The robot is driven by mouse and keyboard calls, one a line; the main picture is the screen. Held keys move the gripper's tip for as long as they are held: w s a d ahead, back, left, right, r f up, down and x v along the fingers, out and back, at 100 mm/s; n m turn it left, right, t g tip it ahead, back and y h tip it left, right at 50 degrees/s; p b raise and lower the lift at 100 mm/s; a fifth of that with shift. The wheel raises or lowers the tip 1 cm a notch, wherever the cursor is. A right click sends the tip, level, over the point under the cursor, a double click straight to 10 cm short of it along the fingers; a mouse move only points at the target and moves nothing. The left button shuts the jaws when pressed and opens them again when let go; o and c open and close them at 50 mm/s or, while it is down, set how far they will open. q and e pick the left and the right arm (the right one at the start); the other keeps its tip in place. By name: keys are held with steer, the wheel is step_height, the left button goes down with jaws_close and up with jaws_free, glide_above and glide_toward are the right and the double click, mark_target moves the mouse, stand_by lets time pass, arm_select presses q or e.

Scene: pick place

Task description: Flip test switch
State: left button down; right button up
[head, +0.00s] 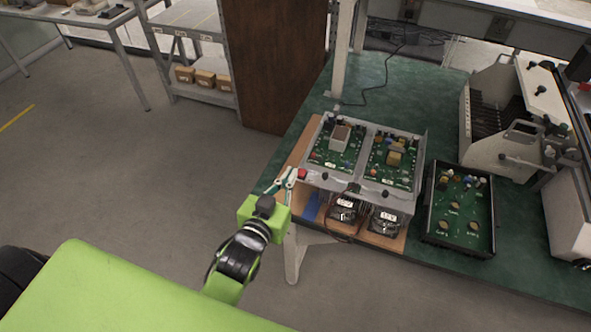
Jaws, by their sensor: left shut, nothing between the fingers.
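The test unit (362,168) is a grey metal frame with two green circuit boards on top, standing on a brown board on the green bench. A small red part, which looks like the switch (302,173), sits at its left front corner. I cannot tell the switch's position. My left gripper (290,174) is shut and empty, with its fingertips right beside the red part. Whether they touch it I cannot tell. My right gripper is not in view.
A black tray with a green board (459,209) lies right of the unit on the green bench (375,75). A grey machine (512,120) stands further right. A bench leg (291,255) is below my left gripper. A shelf with small boxes (205,78) is at the back left.

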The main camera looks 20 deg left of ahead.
arm_select(q)
steer(key=shift+s+r, duration=0.25)
steer(key=shift+s, duration=0.25)
steer(key=shift+s+r, duration=0.2)
steer(key=shift+s, duration=0.3)
